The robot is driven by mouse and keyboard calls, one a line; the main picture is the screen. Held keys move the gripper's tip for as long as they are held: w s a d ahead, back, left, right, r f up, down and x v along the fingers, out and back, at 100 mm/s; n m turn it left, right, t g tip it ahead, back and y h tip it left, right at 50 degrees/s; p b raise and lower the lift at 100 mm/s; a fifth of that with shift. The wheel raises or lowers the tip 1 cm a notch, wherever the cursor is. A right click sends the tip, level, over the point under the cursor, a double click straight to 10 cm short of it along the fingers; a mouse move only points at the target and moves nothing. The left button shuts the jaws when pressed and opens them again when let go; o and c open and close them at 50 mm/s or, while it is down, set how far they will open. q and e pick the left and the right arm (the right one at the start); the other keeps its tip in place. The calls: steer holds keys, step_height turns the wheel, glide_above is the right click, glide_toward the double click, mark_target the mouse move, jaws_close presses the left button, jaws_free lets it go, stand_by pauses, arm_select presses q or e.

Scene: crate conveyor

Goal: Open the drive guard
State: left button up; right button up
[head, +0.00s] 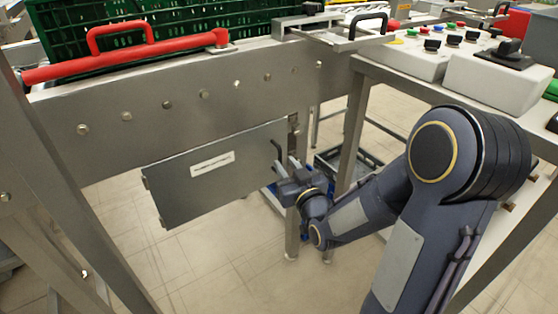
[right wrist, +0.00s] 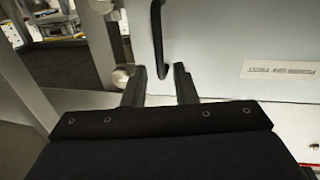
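The drive guard (head: 180,190) is a flat grey metal panel below the conveyor's side beam, with a white label on it. It looks closed. Its black bar handle (head: 277,152) is near its right edge, and the handle (right wrist: 158,40) stands upright in the right wrist view. My right gripper (head: 283,168) is at the handle. In the right wrist view its two dark fingers (right wrist: 160,85) are apart, with the handle's lower end at the gap between them. I cannot tell whether they touch it. My left gripper is out of view.
A red bar handle (head: 130,52) and green crates (head: 60,45) are above the beam (head: 180,105). A control box with buttons (head: 425,58) stands on the right-hand table. A steel leg (head: 350,130) stands right of the guard. The floor below the guard is clear.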

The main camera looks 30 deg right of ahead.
mark_target(281, 157)
steer(key=w, duration=0.4)
steer(key=shift+w+d, duration=0.3)
steer(key=shift+w, duration=0.1)
steer(key=shift+c, duration=0.3)
jaws_close()
